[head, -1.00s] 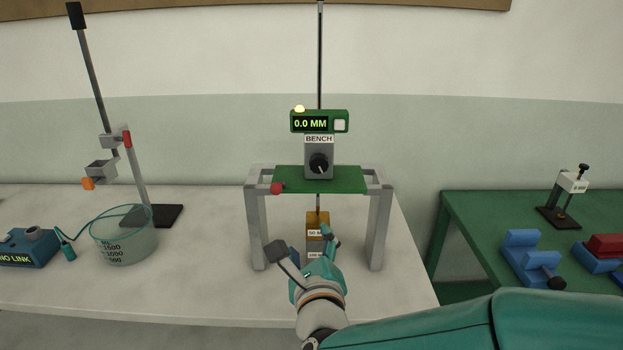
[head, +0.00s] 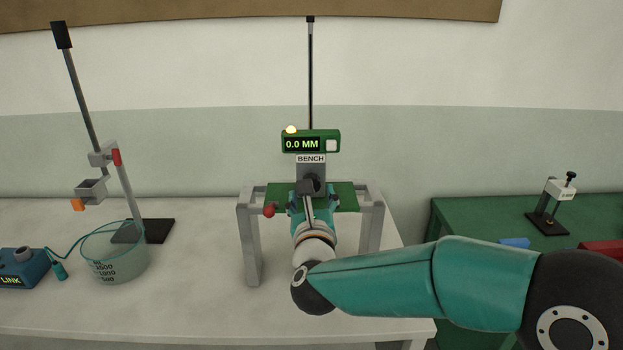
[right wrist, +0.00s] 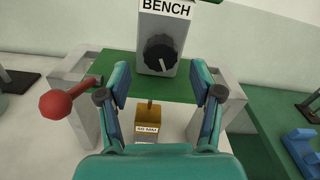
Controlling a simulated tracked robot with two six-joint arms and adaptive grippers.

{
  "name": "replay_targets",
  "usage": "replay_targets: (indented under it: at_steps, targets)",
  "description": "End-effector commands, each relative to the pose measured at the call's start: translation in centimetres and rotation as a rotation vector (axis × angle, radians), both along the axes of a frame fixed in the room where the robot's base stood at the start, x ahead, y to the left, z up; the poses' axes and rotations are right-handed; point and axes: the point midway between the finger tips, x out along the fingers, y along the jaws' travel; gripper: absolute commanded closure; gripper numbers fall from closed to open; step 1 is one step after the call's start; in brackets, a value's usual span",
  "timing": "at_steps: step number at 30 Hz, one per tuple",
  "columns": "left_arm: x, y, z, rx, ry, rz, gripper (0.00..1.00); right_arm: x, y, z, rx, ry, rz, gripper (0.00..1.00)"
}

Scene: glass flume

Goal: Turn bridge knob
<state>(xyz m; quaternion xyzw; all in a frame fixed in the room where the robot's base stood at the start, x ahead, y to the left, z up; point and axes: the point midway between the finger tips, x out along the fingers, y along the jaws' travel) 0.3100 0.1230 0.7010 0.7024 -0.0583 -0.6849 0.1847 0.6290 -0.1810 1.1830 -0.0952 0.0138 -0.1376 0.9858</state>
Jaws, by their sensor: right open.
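The black bridge knob with a white pointer line (right wrist: 160,54) is on the front of a grey block marked BENCH (right wrist: 178,28). In the head view the knob (head: 312,182) is partly covered by my right gripper (head: 312,203). The block stands on a green plate (head: 345,195) across a grey frame (head: 251,240). In the right wrist view my right gripper (right wrist: 165,92) is open and empty, its fingers spread below and in front of the knob, apart from it. My left gripper is not in view.
A red ball handle (right wrist: 55,104) juts from the frame's left side, close to the gripper. A brass weight (right wrist: 148,117) hangs below the plate. A green display (head: 311,141) reads 0.0 MM. A glass beaker (head: 113,255) stands left; a green table (head: 470,215) is at right.

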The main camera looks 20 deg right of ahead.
Motion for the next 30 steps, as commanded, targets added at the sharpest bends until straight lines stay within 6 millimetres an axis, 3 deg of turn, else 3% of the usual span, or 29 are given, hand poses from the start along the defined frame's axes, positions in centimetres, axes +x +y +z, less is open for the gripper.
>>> replay_targets:
  at_steps: [7, 19, 30]
  targets:
    - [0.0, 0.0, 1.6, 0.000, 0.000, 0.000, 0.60, 3.2, -1.0, 0.1, 0.000, 0.001, -0.002, 0.35]
    - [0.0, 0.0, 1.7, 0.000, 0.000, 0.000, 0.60, 3.8, -1.2, -0.1, -0.001, 0.000, -0.001, 0.35]
    - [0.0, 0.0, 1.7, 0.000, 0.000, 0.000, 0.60, 3.7, -1.2, 0.0, -0.001, 0.000, -0.002, 0.95]
